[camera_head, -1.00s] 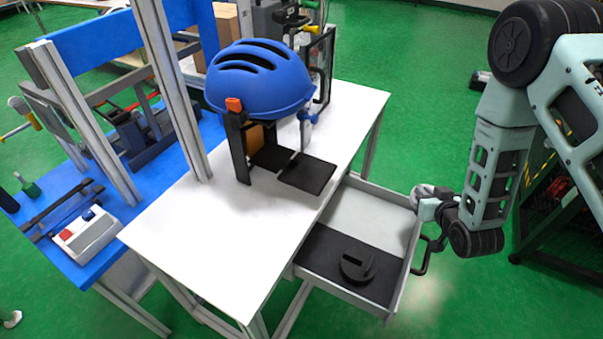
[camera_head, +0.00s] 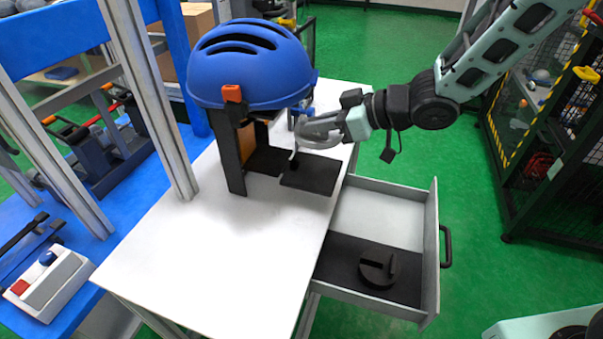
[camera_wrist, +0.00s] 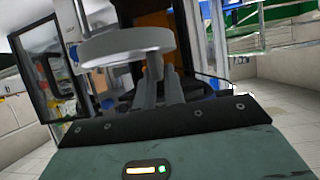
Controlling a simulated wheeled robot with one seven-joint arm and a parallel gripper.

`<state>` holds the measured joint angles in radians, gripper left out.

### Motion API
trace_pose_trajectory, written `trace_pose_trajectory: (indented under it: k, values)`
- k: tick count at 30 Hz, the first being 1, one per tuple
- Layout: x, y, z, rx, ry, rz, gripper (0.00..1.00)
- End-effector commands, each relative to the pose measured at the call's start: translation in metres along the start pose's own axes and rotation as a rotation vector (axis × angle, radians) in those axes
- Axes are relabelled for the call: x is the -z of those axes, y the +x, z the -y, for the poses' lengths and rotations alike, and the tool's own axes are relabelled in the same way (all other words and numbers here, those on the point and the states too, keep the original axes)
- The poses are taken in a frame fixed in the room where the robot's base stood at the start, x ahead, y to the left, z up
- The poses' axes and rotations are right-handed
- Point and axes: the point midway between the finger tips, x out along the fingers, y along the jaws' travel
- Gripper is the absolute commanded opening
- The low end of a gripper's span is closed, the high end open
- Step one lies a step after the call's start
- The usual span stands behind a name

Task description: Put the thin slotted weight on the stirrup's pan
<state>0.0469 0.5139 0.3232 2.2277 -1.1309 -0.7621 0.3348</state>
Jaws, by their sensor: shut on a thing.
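My gripper (camera_head: 335,125) is shut on a pale grey, thin round weight (camera_head: 316,132), held by its edge beside the helmet stand. In the wrist view the weight (camera_wrist: 125,46) is a flat disc at the tips of my fingers (camera_wrist: 158,85); its slot cannot be made out. Below it a flat black plate (camera_head: 312,175), which looks like the stirrup's pan, sits at the white table's right side. The weight appears above the plate's far part; whether they touch cannot be told. My gripper and the weight hide part of the stirrup.
A blue helmet (camera_head: 250,60) rests on a black stand (camera_head: 232,155) just left of my gripper. An open drawer (camera_head: 430,250) juts out on the right and holds a dark, thicker slotted weight (camera_head: 378,268). The white table's front (camera_head: 210,260) is clear.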

Motion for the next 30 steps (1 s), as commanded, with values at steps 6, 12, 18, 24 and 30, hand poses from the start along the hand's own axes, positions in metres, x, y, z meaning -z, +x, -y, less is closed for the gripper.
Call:
trace_pose_trajectory:
  k: [6, 12, 18, 24, 30]
  values:
    - [0.003, 0.0, 0.006, 0.042, -0.021, -0.004, 0.0]
    - [-0.025, 0.013, 0.007, 0.049, -0.02, -0.003, 0.0]
    - [-0.045, 0.024, 0.007, 0.047, -0.021, -0.005, 0.0]
    - [-0.054, 0.028, 0.007, 0.047, -0.023, -0.005, 0.0]
    - [-0.077, 0.039, 0.007, 0.048, -0.02, -0.004, 0.0]
